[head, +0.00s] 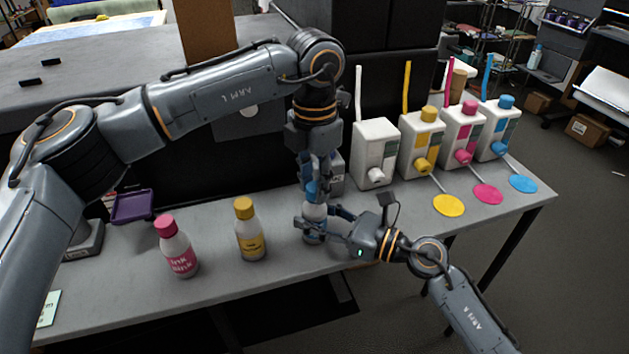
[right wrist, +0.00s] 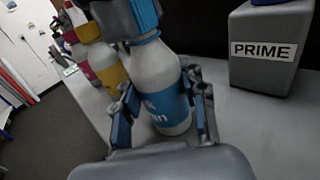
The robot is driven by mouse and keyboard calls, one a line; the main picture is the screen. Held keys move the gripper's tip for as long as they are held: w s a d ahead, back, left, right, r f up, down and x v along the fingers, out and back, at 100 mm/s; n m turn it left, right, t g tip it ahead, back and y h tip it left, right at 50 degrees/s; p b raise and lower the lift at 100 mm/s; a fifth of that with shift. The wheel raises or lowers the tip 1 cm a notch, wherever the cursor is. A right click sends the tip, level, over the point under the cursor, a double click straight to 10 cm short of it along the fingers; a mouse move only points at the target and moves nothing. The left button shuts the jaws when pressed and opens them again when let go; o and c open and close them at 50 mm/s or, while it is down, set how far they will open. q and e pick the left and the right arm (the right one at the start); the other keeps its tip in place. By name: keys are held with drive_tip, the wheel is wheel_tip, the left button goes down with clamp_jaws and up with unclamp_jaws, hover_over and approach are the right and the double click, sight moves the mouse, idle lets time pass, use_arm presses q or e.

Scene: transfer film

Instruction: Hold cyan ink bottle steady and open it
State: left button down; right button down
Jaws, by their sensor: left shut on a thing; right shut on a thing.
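The cyan ink bottle (head: 314,213) stands upright near the front edge of the table, white with a blue label. It also shows in the right wrist view (right wrist: 157,82). My right gripper (head: 318,226) is shut around the bottle's body from the front right; its fingers (right wrist: 163,112) lie on both sides of the label. My left gripper (head: 316,188) points straight down from above and is shut at the bottle's top. The cap is hidden by the left gripper's fingers, so I cannot see whether it has turned.
A yellow ink bottle (head: 250,230) and a magenta ink bottle (head: 177,247) stand to the left. Several white ink tanks (head: 375,152) stand at the back right, with coloured discs (head: 448,205) before them. A grey PRIME box (right wrist: 270,48) stands close behind. A purple tray (head: 133,206) lies at left.

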use_arm(q)
drive_tip(key=n, duration=0.6)
drive_tip(key=shift+n, duration=0.4)
drive_tip(key=n, duration=1)
drive_tip(key=shift+n, duration=0.4)
drive_tip(key=n, duration=0.4)
drive_tip(key=shift+r+n, duration=0.1)
drive_tip(key=shift+n, duration=0.3)
drive_tip(key=shift+r, duration=0.1)
drive_tip(key=shift+r, duration=1)
